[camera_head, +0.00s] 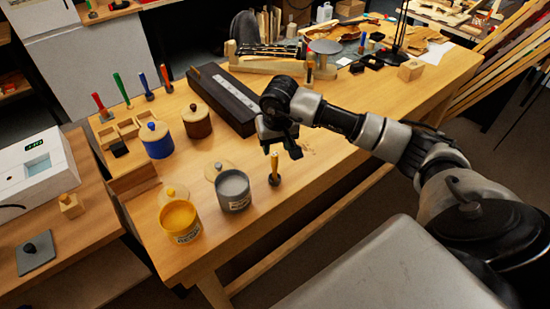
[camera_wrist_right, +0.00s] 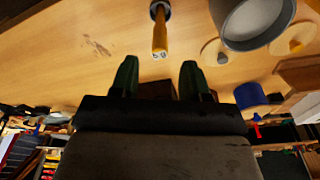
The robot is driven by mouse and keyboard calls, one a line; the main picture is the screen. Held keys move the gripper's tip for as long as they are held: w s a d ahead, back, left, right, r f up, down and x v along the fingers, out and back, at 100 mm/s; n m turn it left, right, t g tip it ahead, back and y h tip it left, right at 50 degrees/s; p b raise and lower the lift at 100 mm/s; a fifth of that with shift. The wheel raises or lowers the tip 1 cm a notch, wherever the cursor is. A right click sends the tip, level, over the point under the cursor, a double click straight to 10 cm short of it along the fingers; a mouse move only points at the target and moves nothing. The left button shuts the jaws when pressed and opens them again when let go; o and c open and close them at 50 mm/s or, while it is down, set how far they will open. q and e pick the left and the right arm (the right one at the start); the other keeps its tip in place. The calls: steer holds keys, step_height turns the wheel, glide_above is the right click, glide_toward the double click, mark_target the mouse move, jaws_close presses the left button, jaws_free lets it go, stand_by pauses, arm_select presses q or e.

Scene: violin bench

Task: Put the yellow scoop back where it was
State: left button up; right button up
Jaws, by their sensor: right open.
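The yellow scoop (camera_head: 275,168) stands upright on the wooden bench, yellow handle up and dark end down, just right of the open grey pot (camera_head: 233,190). My right gripper (camera_head: 281,147) is open and empty, just above and beside the scoop's handle. In the right wrist view its two green fingertips (camera_wrist_right: 157,76) are apart, with the handle end just beyond the gap between them. My left gripper is not in view.
An open yellow pot (camera_head: 181,222) stands near the front edge, with lids beside the open pots. Closed blue (camera_head: 156,141) and brown (camera_head: 197,122) pots stand behind. Scoops with red, green and blue handles stand at the back left. A long black case (camera_head: 222,97) lies behind my gripper.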

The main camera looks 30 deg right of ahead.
steer(key=shift+s+a+r, duration=0.1)
steer(key=shift+s+r, duration=0.05)
steer(key=shift+r, duration=0.9)
steer(key=shift+s+r, duration=0.15)
steer(key=shift+r, duration=0.9)
